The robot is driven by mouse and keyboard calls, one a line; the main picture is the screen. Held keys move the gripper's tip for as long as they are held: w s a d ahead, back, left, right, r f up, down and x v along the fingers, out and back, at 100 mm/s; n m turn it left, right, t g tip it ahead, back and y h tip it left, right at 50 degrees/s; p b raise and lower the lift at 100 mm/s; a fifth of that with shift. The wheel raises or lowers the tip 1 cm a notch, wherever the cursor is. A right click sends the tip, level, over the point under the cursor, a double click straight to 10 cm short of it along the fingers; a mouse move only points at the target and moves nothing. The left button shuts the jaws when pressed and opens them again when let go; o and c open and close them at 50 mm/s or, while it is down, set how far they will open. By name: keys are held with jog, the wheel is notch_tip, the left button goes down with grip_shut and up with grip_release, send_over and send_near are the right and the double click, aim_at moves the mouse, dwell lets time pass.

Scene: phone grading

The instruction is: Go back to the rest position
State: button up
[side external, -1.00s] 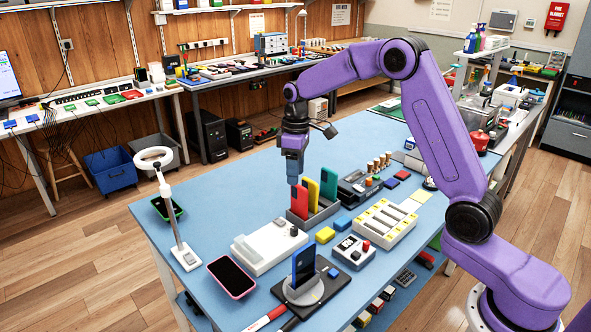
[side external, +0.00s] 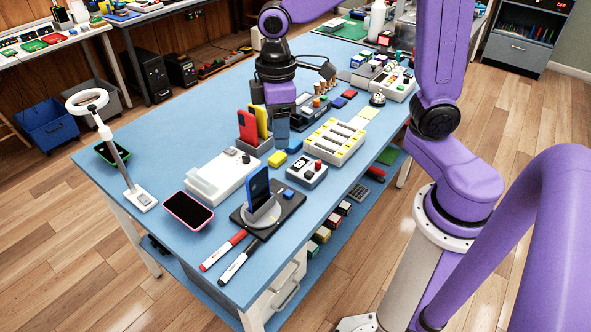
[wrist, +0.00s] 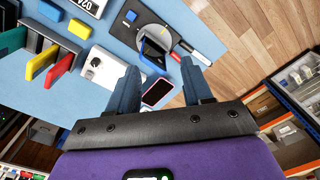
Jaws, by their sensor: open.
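My gripper (side external: 281,128) hangs over the blue table (side external: 165,115), fingers pointing down, just right of the phone rack (side external: 262,148) in the side view. Its fingers stand apart in the wrist view (wrist: 160,72), with nothing held between them. The rack holds a red phone (side external: 247,126) and a yellow phone (side external: 262,119) upright; the wrist view also shows a green one (wrist: 14,41) there. The gripper hides part of the rack's right side in the side view. A blue phone (side external: 259,184) leans upright on a round grey stand (side external: 262,212).
A pink-rimmed phone (side external: 188,210) lies flat near the front edge. A ring light (side external: 138,198) stands at left over a green-edged phone (side external: 106,153). Two markers (side external: 238,262) lie at the front. A yellow-and-white tray (side external: 336,141) is right of the gripper. The table's back left is clear.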

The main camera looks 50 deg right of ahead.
jog(key=s+d+n, duration=0.1)
jog(key=s+d, duration=0.1)
jog(key=s, duration=0.7)
jog(key=s+d+f+n, duration=0.1)
jog(key=s+d, duration=0.1)
jog(key=s, duration=0.7)
jog(key=shift+s+d+f+n, duration=0.15)
jog(key=shift+d+n, duration=0.25)
